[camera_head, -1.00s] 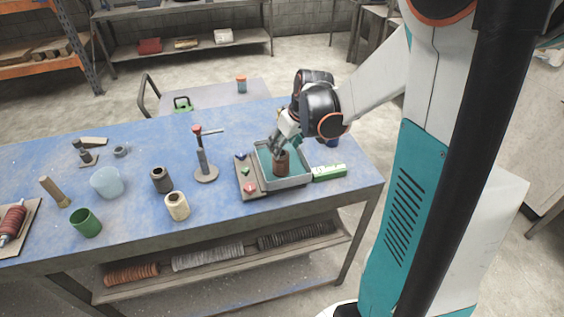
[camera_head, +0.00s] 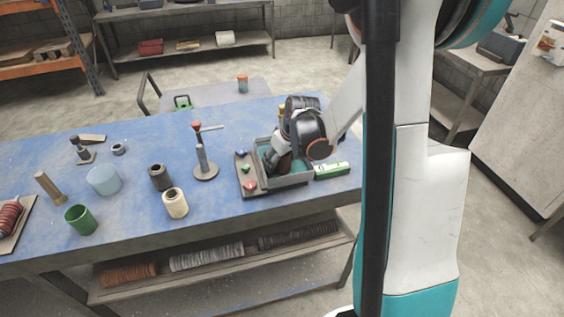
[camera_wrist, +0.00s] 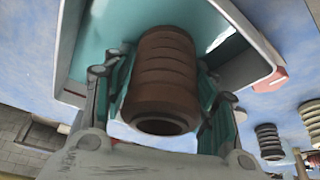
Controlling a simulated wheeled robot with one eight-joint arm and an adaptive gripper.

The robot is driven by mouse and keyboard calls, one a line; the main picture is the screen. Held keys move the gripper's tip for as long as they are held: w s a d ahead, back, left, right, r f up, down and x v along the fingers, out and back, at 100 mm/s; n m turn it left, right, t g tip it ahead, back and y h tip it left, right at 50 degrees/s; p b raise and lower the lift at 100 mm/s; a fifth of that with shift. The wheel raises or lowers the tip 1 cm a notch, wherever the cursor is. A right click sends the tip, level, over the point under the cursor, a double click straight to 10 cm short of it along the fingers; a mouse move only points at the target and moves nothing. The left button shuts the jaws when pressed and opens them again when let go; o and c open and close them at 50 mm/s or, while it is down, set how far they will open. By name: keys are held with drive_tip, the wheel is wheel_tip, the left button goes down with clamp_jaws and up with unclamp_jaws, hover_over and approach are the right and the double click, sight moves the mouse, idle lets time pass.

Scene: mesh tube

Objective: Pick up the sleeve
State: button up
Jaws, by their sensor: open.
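The sleeve, a brown ribbed hollow cylinder (camera_wrist: 162,75), stands in a grey tray with a teal inside (camera_wrist: 222,12). In the head view the sleeve (camera_head: 285,164) shows only partly behind my gripper, and the tray (camera_head: 290,182) is at the right end of the blue table. My gripper (camera_head: 274,162) is tilted and reaches down into the tray. In the wrist view my gripper (camera_wrist: 160,100) is open, with one finger on each side of the sleeve. I cannot tell whether the fingers touch it.
Left of the tray is a dark board with small coloured pieces (camera_head: 250,186). A green-and-white box (camera_head: 331,170) lies right of it. A stand with a red knob (camera_head: 204,160), a black cylinder (camera_head: 160,178), a cream cylinder (camera_head: 175,203) and cups stand further left.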

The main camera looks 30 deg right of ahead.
drive_tip(key=shift+r, duration=0.1)
drive_tip(key=c, duration=0.9)
